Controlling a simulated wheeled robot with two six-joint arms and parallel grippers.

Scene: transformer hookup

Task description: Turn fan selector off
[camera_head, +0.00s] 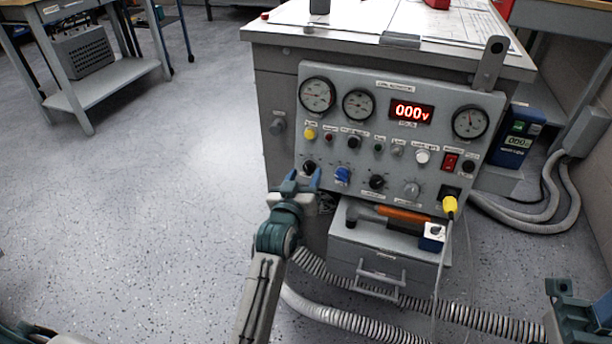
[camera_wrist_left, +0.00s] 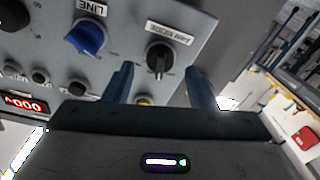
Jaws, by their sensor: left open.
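The fan selector appears to be the black knob (camera_head: 309,167) at the lower left of the panel, beside a blue knob (camera_head: 342,174). In the left wrist view a black knob (camera_wrist_left: 158,58) with a pale pointer line sits under a label that seems to read FAN MODE, turned over. My left gripper (camera_head: 303,181) is open just in front of and below this knob. In the wrist view its blue fingers (camera_wrist_left: 160,85) stand either side of the knob, with no clear contact. My right gripper (camera_head: 582,308) is partly visible at the lower right corner; its jaws are unclear.
The grey panel (camera_head: 335,200) carries gauges, buttons, other knobs and a red display (camera_head: 411,112) reading 000. An orange-handled hammer (camera_head: 400,214) lies on the drawer box (camera_head: 380,262) below.

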